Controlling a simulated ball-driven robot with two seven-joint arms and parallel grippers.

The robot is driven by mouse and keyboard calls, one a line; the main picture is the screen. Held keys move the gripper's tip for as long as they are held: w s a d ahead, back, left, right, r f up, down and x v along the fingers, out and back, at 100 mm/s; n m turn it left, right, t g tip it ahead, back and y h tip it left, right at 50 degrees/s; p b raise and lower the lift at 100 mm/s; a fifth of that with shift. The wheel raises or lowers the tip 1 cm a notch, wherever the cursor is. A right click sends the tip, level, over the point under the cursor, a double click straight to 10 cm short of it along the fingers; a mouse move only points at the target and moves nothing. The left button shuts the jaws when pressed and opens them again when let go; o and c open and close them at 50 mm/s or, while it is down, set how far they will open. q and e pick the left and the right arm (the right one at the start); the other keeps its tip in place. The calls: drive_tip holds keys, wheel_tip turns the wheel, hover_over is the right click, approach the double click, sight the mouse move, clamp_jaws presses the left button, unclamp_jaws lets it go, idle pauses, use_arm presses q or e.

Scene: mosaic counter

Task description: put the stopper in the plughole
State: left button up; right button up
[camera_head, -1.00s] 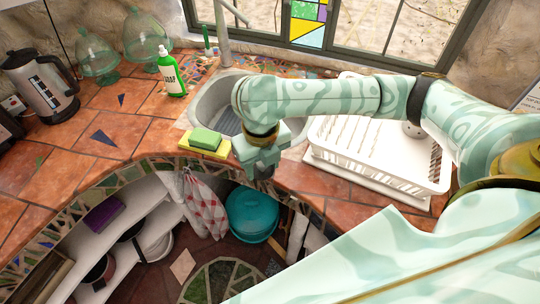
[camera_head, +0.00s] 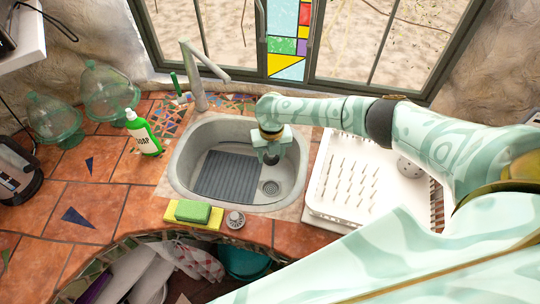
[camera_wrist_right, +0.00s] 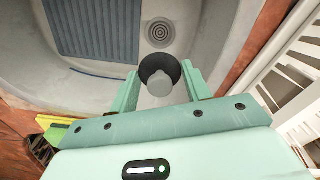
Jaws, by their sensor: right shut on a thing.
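The stopper (camera_wrist_right: 160,74), a black disc with a grey knob, is between the fingers of my right gripper (camera_wrist_right: 162,82) in the right wrist view. My right gripper (camera_head: 271,152) is shut on it and holds it over the sink (camera_head: 183,170). In the head view the stopper is a small dark shape, mostly hidden by the fingers. The plughole (camera_head: 270,187) is a round metal drain in the sink floor, apart from the stopper. It also shows in the right wrist view (camera_wrist_right: 160,32), beyond the stopper. My left gripper is not in view.
A dark ribbed mat (camera_head: 228,177) lies in the sink left of the plughole. The tap (camera_head: 201,75) stands behind. A sponge (camera_head: 193,211) and a round metal piece (camera_head: 235,220) are at the front rim. A white dish rack (camera_head: 345,185) stands right, a soap bottle (camera_head: 143,135) left.

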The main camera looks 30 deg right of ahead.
drive_tip(key=b, duration=0.6)
approach(271, 189)
wheel_tip(271, 189, down, 4)
drive_tip(key=b, duration=0.7)
drive_tip(key=shift+f+b, duration=0.2)
drive_tip(key=shift+b, duration=0.15)
drive_tip(key=shift+f+b, duration=0.35)
drive_tip(key=shift+f, duration=0.15)
drive_tip(key=shift+f+b, duration=0.4)
drive_tip(key=shift+b, duration=0.15)
drive_tip(key=shift+s, duration=0.1)
